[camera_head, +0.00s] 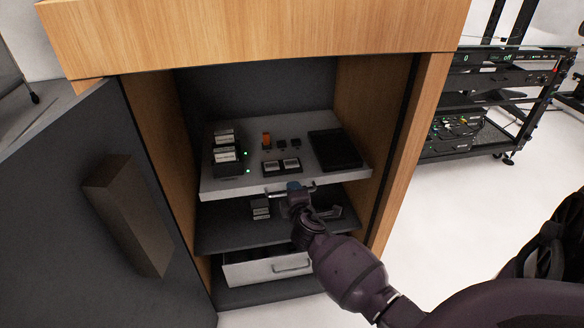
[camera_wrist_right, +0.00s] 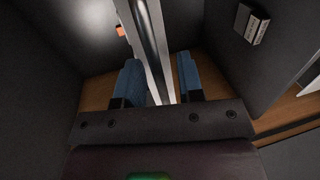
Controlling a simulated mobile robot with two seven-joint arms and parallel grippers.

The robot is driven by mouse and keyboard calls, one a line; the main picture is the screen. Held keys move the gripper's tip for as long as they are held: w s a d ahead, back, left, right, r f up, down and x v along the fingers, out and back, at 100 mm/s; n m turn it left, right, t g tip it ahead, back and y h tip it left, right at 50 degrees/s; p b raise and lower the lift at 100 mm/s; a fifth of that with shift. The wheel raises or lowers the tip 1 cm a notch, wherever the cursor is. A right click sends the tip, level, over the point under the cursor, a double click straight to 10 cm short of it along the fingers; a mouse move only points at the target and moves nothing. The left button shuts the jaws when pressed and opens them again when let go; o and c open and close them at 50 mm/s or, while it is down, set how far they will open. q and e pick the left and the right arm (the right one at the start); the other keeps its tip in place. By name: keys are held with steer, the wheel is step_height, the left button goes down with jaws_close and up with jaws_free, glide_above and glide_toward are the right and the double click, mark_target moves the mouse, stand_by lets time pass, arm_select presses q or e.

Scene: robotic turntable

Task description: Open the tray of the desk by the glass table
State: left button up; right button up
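The desk (camera_head: 270,27) is a wooden cabinet with its dark door (camera_head: 75,220) swung open to the left. Inside, a light grey tray (camera_head: 225,187) carries small items and has a metal handle (camera_head: 275,194) on its front edge. My right gripper (camera_head: 297,190) is at this handle. In the right wrist view, its two blue fingers (camera_wrist_right: 160,78) stand apart, with a metallic bar and pale edge running between them. The gripper looks open around the handle; firm contact is not visible. My left gripper is out of view.
Below are a dark shelf (camera_head: 225,236) with small objects and a pale drawer (camera_head: 250,272) with its own handle. The door's block handle (camera_head: 128,215) sticks out at left. Floor between rack and desk is clear.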

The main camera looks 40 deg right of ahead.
steer(key=shift+w+d, duration=0.15)
steer(key=shift+w, duration=0.05)
jaws_close()
stand_by(0.4)
